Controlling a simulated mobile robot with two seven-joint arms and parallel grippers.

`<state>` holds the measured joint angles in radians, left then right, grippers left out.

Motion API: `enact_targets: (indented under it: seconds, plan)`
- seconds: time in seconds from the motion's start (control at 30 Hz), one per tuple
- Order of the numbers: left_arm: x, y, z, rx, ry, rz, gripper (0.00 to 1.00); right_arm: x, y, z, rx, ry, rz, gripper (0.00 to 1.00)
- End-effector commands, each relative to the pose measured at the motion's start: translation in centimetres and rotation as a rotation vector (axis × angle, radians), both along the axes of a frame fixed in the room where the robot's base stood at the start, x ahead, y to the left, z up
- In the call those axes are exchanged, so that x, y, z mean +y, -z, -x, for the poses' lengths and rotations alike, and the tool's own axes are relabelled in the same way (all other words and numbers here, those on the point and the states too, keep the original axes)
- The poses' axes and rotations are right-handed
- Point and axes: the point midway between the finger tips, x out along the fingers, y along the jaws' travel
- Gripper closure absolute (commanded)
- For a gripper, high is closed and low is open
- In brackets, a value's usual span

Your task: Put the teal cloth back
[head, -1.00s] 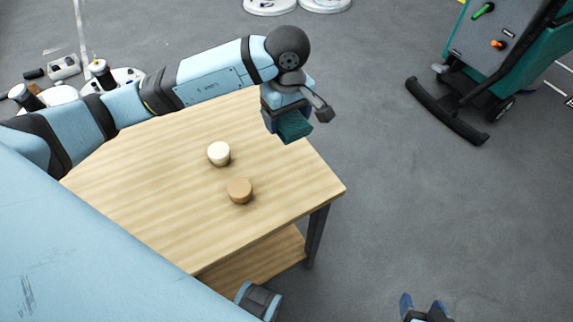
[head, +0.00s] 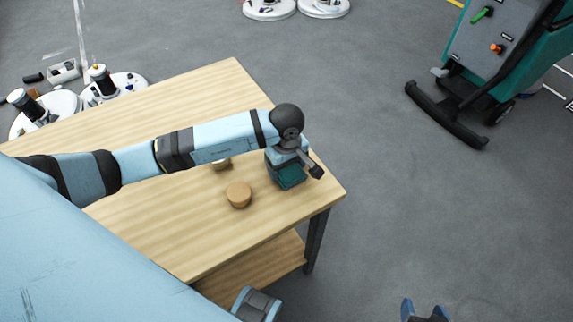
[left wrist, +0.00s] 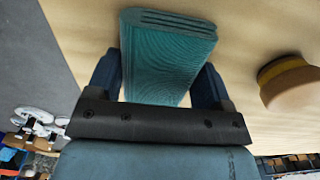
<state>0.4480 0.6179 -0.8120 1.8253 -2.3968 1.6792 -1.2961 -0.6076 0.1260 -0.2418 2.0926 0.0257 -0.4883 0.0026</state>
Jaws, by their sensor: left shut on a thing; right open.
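The teal cloth (left wrist: 165,55) is a folded block with layered edges, held between the two fingers of my left gripper (left wrist: 160,85). In the head view my left gripper (head: 287,175) is over the right part of the wooden table (head: 180,245), with the teal cloth (head: 291,178) below it. I cannot tell whether the cloth touches the tabletop. My right gripper (head: 424,312) is open and empty over the floor at the bottom edge, only its tips showing.
A round brown object (head: 239,194) stands on the table left of the cloth. A cream cup (head: 220,165) is mostly hidden behind my left arm. A teal scrubber machine (head: 500,50) stands on the floor at the upper right. White round machines (head: 115,84) are beyond the table.

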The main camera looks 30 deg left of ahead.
Motion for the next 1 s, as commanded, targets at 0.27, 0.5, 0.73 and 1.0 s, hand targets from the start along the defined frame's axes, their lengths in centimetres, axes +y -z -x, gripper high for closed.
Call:
enact_targets:
  seconds: [0.27,0.5,0.73,1.0]
  plan:
    - [0.0,0.2,-0.1,-0.001,0.0,0.0,0.48,0.0,0.2,0.1,0.0,-0.001,0.001,0.34]
    - [0.0,0.2,0.0,-0.001,0.0,0.0,0.01,0.0,0.1,0.1,-0.001,-0.002,0.001,0.34]
    - [0.0,0.0,0.0,-0.001,0.0,0.001,0.01,0.0,-0.1,0.1,-0.001,-0.002,0.001,0.34]
    - [0.0,-3.8,-0.2,-0.006,0.001,0.0,0.01,0.0,-0.1,0.1,0.004,-0.001,0.0,0.34]
